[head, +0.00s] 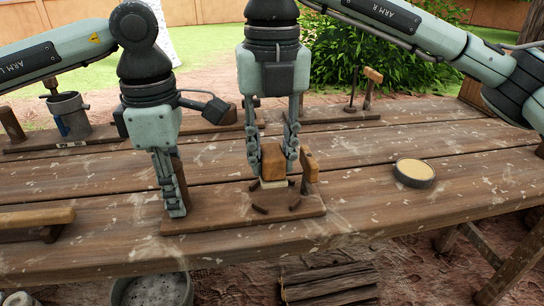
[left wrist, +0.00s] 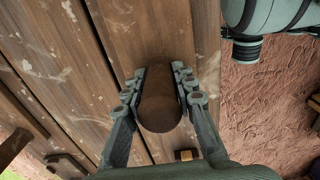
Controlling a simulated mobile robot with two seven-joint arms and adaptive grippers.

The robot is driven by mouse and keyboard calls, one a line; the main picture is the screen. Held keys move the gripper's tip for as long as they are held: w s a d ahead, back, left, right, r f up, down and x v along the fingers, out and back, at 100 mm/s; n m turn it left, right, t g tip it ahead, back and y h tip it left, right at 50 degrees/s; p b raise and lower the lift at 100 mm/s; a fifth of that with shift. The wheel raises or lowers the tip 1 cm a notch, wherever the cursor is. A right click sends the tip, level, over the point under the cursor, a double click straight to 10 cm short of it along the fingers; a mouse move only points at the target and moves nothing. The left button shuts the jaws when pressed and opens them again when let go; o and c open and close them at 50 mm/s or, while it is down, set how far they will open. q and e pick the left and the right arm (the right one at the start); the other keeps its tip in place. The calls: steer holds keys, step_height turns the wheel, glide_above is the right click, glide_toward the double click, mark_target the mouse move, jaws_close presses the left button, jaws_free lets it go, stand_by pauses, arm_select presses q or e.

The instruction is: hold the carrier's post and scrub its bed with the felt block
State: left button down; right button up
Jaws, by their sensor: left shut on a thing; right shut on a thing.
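The carrier is a flat wooden board (head: 225,218) near the table's front edge, with a brown post (head: 181,176) at its left end and a lighter wooden upright (head: 310,165) at its right. My left gripper (head: 174,205) is shut around the left post. In the left wrist view the post's rounded end (left wrist: 160,110) sits between both fingers. My right gripper (head: 271,165) points down over the bed and is shut on the felt block (head: 272,163), a brown block with a pale underside. The block is low over the bed (head: 278,207), where several short dark pegs show; contact is unclear.
A round dish with pale filling (head: 414,173) stands on the table (head: 375,150) to the right. A rack with a metal cup (head: 68,112) is at the back left. A wooden-handled tool (head: 35,218) lies at the front left. Bare table separates the carrier from the dish.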

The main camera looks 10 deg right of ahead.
arm_select(q)
steer(key=c, duration=1.2)
jaws_free()
steer(key=shift+o, duration=0.2)
step_height(320, 180, up, 12)
